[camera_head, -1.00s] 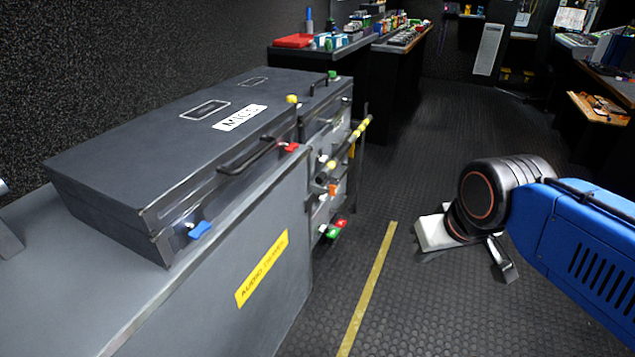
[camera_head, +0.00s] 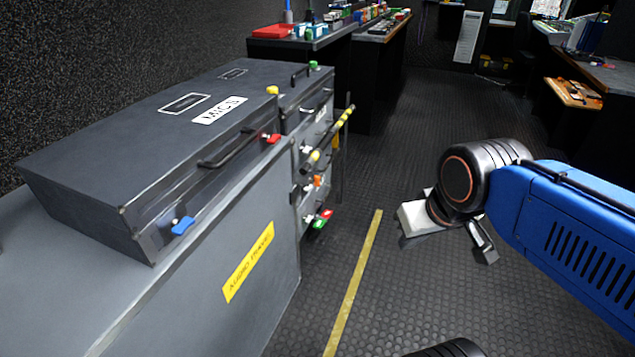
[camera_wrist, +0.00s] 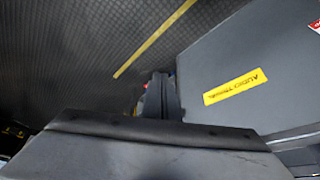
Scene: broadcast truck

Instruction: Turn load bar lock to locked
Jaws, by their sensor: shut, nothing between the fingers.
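A load bar (camera_head: 330,140) with yellow and black bands sticks out from the far end of the grey equipment cases. Below it are an orange knob (camera_head: 317,181) and a small red and green piece (camera_head: 323,218), low beside the case front. I cannot tell for sure which of these is the load bar lock, nor read its position. My gripper (camera_wrist: 160,82) is shut and empty in the wrist view, pointing over the floor beside the case. In the head view it is out over the aisle, right of the bar and apart from it.
The MICS case (camera_head: 150,135) has a blue latch (camera_head: 183,226) and a red latch (camera_head: 271,138). It rests on the grey case with a yellow audio label (camera_head: 248,262). A yellow floor line (camera_head: 355,280) runs along the aisle. Desks (camera_head: 600,75) stand at the right.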

